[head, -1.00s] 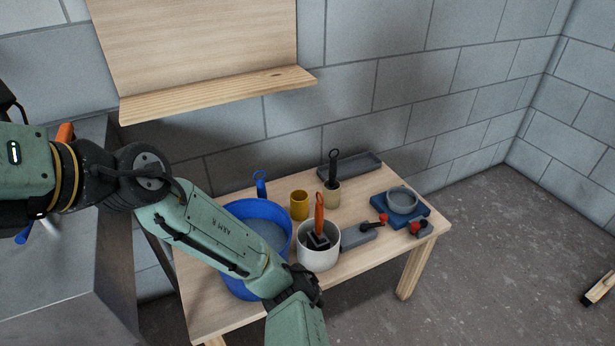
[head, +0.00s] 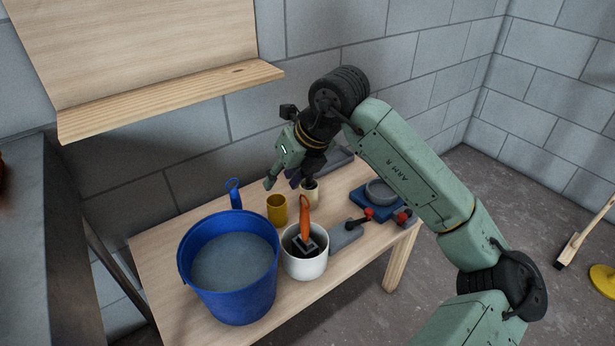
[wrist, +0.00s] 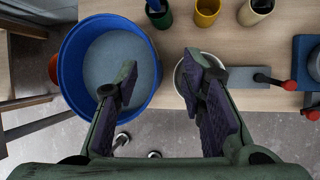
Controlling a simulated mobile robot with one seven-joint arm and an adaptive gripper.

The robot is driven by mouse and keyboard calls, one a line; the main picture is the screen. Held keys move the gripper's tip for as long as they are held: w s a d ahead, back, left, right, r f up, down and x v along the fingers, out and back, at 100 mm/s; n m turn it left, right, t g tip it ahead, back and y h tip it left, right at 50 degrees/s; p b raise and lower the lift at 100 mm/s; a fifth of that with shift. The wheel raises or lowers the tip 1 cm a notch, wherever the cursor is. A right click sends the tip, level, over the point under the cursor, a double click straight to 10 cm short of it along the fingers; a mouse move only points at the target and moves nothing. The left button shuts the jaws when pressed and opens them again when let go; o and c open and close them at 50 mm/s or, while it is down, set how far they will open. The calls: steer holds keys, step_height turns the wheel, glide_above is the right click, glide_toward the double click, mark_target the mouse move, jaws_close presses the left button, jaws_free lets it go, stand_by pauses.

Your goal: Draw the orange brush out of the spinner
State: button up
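The orange brush (head: 304,218) stands in the white round pot of the spinner (head: 304,266), its looped handle up and its dark grey head showing at the rim. A grey bar with a red-knobbed crank (head: 350,229) sits to the pot's right. My gripper (head: 282,183) is above the table, higher than the brush, and holds nothing I can see. In the wrist view my gripper (wrist: 160,62) has its two purple-padded fingers wide apart. The spinner's pale rim (wrist: 179,78) shows there partly behind the right finger; the brush is hidden.
A large blue bucket (head: 240,300) of greyish liquid stands left of the spinner. A yellow cup (head: 277,210) and a cream cup (head: 311,193) stand behind it. A blue tray (head: 372,206) with a grey bowl (head: 381,191) is at the right. A wooden ledge (head: 180,95) is on the wall.

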steer(key=m+h, duration=0.1)
steer(key=h, duration=0.1)
glide_toward(301, 200)
steer(key=p+x, duration=0.1)
steer(key=x, duration=1)
steer(key=shift+w+f, duration=0.3)
steer(key=shift+w, duration=0.1)
steer(key=shift+c, duration=0.4)
steer(key=shift+d, duration=0.1)
jaws_close()
steer(key=shift+r+p, duration=0.2)
steer(key=shift+p, duration=0.1)
